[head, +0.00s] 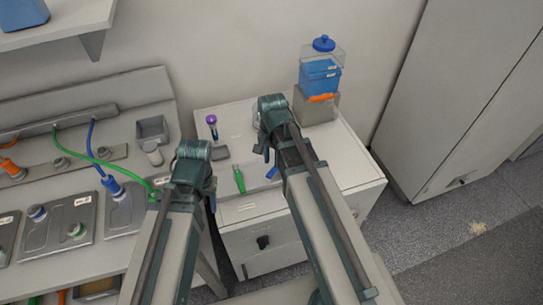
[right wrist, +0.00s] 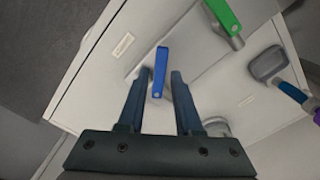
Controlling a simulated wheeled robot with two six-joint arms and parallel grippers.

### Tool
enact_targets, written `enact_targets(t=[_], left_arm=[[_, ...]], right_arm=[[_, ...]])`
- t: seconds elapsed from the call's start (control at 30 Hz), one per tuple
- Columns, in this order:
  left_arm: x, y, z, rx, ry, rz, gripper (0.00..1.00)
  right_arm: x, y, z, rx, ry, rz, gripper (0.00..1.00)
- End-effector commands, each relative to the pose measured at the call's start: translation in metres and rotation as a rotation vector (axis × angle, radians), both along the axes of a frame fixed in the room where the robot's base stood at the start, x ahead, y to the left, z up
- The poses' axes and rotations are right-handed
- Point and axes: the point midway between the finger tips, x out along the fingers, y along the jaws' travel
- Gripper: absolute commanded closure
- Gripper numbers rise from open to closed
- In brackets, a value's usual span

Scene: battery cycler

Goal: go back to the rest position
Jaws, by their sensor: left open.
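My left gripper (head: 211,197) is at the left front edge of the white cabinet top, its fingers mostly hidden behind its wrist. My right gripper (head: 265,152) is over the cabinet top. In the right wrist view its two fingers (right wrist: 158,88) stand apart, with a blue-handled piece (right wrist: 160,68) showing between them and gaps on both sides. That piece also shows on the cabinet in the head view (head: 272,172). A green-handled piece (head: 239,180) lies to its left.
The white cabinet (head: 244,211) also carries a purple-topped item (head: 212,125) and a blue container (head: 320,75) on a grey box. A bench with grey trays (head: 70,222) and green and blue cables is at left. A tall cabinet (head: 450,90) stands at right.

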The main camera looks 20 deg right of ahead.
Motion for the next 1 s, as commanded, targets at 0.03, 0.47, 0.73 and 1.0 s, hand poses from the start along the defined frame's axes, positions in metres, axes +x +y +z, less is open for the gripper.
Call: enact_targets(t=[0.03, 0.47, 0.73, 1.0], left_arm=[[0.000, 0.000, 0.006, 0.000, 0.000, 0.000, 0.47], [0.000, 0.000, 0.004, 0.000, 0.000, 0.000, 0.47], [0.000, 0.000, 0.004, 0.000, 0.000, 0.000, 0.47], [0.000, 0.000, 0.004, 0.000, 0.000, 0.000, 0.47]], right_arm=[[0.000, 0.000, 0.006, 0.000, 0.000, 0.000, 0.66], [0.000, 0.000, 0.004, 0.000, 0.000, 0.000, 0.66], [-0.032, 0.040, 0.004, -0.024, 0.017, 0.329, 0.66], [-0.091, 0.098, 0.005, -0.070, 0.067, 0.994, 0.66]])
